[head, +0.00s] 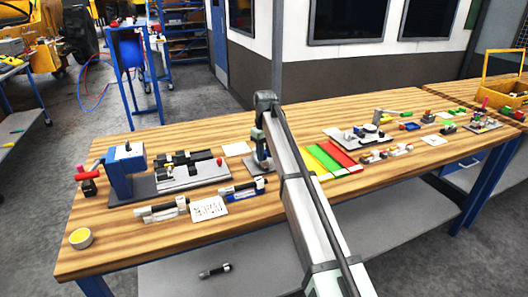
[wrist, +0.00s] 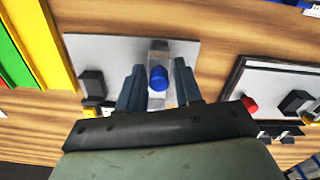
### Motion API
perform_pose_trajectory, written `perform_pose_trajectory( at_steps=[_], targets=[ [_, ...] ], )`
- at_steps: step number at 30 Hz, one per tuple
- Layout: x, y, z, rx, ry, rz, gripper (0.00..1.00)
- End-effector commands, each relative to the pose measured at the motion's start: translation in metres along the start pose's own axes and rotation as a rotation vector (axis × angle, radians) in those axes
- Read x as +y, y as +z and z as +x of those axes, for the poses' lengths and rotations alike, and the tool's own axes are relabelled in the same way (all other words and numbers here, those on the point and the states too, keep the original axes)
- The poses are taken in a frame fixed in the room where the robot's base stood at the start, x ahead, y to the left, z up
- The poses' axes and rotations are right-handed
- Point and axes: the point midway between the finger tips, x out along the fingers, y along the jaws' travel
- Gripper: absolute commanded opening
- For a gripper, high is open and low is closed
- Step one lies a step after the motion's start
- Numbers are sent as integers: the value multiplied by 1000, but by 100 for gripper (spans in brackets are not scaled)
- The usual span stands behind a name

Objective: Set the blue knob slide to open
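My gripper (wrist: 159,75) is over the plate, with one finger on each side of the knob. A gap shows between the knob and each finger, so the gripper is open and not holding it. Any open or closed marking on the slide is not readable. In the head view my gripper (head: 262,160) is low over the table, and my arm hides the blue knob.
Red, yellow and green strips (head: 330,158) lie just right of my arm. A grey plate with black fixtures (head: 185,172) is to its left, beside a blue press-like stand (head: 122,172). A second plate with a red knob (wrist: 249,104) is close by.

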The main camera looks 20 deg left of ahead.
Motion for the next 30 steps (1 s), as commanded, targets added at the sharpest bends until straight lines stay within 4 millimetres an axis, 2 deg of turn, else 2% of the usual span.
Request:
perform_pose_trajectory(
  at_steps=[1, 4, 14, 20, 30],
  targets=[
    [0, -1, 0, 1, 0, 0, 40],
    [0, -1, 0, 2, 0, 0, 48],
    [1, -3, -5, 4, 1, 0, 48],
    [1, -3, -32, 5, 2, 0, 48],
    [1, -3, -98, 5, 2, 0, 48]
  ],
)
